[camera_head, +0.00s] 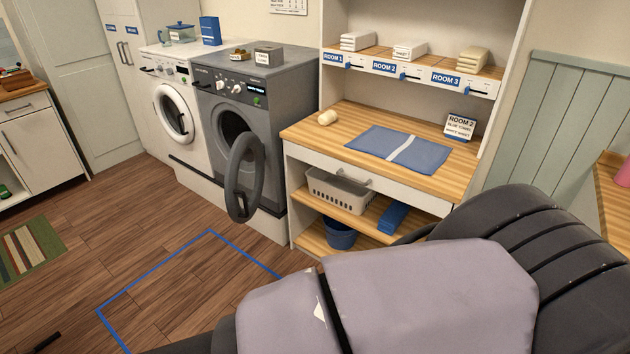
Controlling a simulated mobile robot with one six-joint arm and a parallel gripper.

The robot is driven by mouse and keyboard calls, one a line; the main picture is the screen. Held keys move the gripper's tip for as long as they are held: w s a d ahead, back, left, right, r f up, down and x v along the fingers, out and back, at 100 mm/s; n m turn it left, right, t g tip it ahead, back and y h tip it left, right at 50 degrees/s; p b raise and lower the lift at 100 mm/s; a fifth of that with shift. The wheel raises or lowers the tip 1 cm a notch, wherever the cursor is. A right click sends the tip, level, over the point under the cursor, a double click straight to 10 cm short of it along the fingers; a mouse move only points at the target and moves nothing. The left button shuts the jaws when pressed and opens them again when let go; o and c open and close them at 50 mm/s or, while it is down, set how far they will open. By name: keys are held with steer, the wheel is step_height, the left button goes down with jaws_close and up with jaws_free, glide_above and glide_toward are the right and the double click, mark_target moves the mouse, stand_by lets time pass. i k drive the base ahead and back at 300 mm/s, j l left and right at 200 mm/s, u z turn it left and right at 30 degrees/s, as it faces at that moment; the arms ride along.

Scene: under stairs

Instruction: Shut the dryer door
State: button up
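The dark grey dryer (290,95) stands against the back wall, right of the white washer (155,75). Its round dark door (259,180) is open and swung out toward the room, hinged at the right side of the drum opening. The dark opening (228,122) shows partly to the left of and behind the door. The washer's round door (171,112) looks closed. My arm fills the bottom right of the picture. My gripper is not in view, so its state and distance from the door do not show.
A wooden folding counter (310,131) with a blue towel (400,148) stands right of the dryer. Its lower shelves hold a grey basket (338,188) and a blue bucket (340,235). Wooden floor (150,215) in front of the machines is clear, with blue tape (155,267) marking an area.

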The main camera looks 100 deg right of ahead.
mark_target(245, 140)
steer(key=z, duration=3.1)
steer(key=i+l+u, duration=0.1)
steer(key=i, duration=0.45)
steer(key=i+l+u, duration=0.1)
steer(key=i, duration=0.4)
